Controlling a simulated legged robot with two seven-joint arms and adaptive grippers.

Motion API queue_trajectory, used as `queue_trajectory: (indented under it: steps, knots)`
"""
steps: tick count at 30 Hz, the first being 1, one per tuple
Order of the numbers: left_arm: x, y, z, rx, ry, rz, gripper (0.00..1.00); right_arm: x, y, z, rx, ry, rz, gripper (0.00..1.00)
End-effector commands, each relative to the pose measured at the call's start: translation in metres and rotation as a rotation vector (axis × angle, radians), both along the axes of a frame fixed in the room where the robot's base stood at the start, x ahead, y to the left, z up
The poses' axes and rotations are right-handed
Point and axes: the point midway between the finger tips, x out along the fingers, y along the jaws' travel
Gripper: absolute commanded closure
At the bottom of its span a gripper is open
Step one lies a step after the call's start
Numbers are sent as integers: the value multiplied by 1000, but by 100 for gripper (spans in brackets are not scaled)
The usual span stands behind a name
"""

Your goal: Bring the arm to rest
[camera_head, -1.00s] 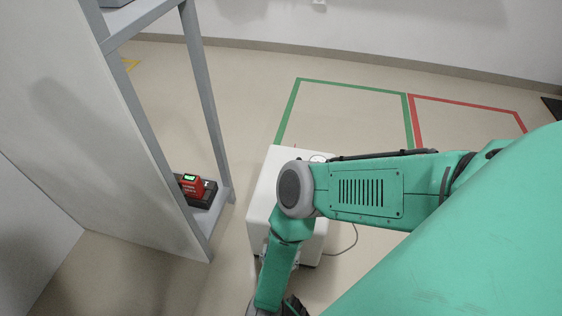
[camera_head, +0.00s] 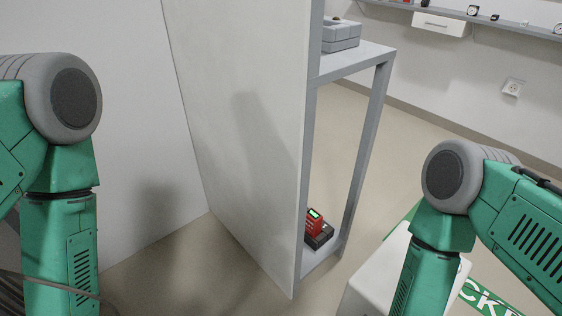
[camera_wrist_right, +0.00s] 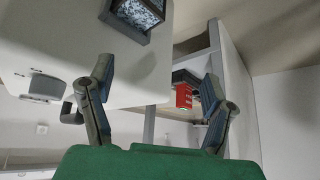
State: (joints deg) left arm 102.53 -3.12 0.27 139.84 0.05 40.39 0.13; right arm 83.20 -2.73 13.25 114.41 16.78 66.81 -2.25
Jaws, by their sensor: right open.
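My right arm (camera_head: 430,230) shows at the right of the head view, bent down at the elbow. Its gripper is below that view. In the right wrist view my right gripper (camera_wrist_right: 158,76) is open, its two fingers wide apart, with nothing between them that it touches. My left arm (camera_head: 60,220) hangs down at the left of the head view, and its gripper is out of sight.
A grey shelf unit with a white side panel (camera_head: 240,150) stands between my arms. A red device (camera_head: 314,222) sits on its low shelf and shows in the wrist view (camera_wrist_right: 183,96). A white box (camera_head: 378,278) stands beside my right forearm.

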Motion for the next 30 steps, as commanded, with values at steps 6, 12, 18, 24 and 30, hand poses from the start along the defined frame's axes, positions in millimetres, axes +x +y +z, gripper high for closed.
queue_trajectory:
  steps: [6,12,18,24,30]
  knots:
    - [0,0,0,0,0,0,60,-73,-44,57,-8,330,196,27]
    - [0,0,5,0,0,0,60,-131,-75,107,-25,543,258,27]
    - [1,0,54,0,-1,0,60,-128,-72,152,-23,533,256,27]
    - [0,0,109,0,0,0,60,-128,-72,207,-23,532,256,27]
    - [1,0,156,0,-1,0,60,-128,-72,253,-23,531,255,27]
